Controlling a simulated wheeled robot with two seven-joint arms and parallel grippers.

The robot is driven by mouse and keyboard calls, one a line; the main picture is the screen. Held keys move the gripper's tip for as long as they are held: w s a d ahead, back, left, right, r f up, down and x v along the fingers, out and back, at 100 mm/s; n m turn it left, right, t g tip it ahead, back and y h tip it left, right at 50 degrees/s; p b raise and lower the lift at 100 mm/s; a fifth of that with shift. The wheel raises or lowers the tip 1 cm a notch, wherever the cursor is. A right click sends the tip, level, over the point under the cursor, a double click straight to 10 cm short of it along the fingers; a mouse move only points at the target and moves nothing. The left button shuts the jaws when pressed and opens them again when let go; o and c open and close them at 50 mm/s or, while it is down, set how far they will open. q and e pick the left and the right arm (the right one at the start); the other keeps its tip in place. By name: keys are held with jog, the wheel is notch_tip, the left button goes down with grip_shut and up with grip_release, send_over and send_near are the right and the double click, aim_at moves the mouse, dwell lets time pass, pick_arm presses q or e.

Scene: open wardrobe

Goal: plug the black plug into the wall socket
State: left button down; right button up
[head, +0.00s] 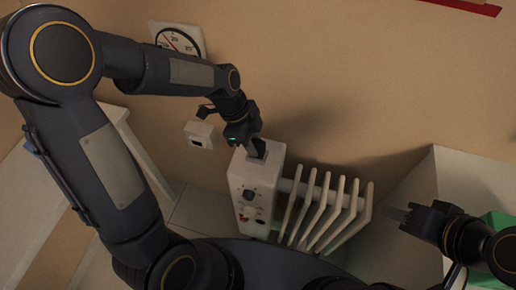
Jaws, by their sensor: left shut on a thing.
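The wall socket (200,134) is a small white box with a dark opening, low on the tan wall left of centre. My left gripper (256,150) points down at the top of a white heater's control box (250,190), to the right of the socket and apart from it. Its fingers are shut on a small dark thing, which seems to be the black plug; the fingers mostly hide it. My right gripper (391,211) is at the right, far from the socket, beside the heater's ribs; I cannot tell whether its fingers are open.
The heater's white ribs (325,212) extend right from its control box. A green box (497,224) is at the right near a white panel.

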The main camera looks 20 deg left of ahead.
pick_arm(q)
jog(key=shift+r+p, duration=0.4)
jog(key=shift+r, duration=0.35)
pick_arm(e)
jog(key=shift+r, duration=0.45)
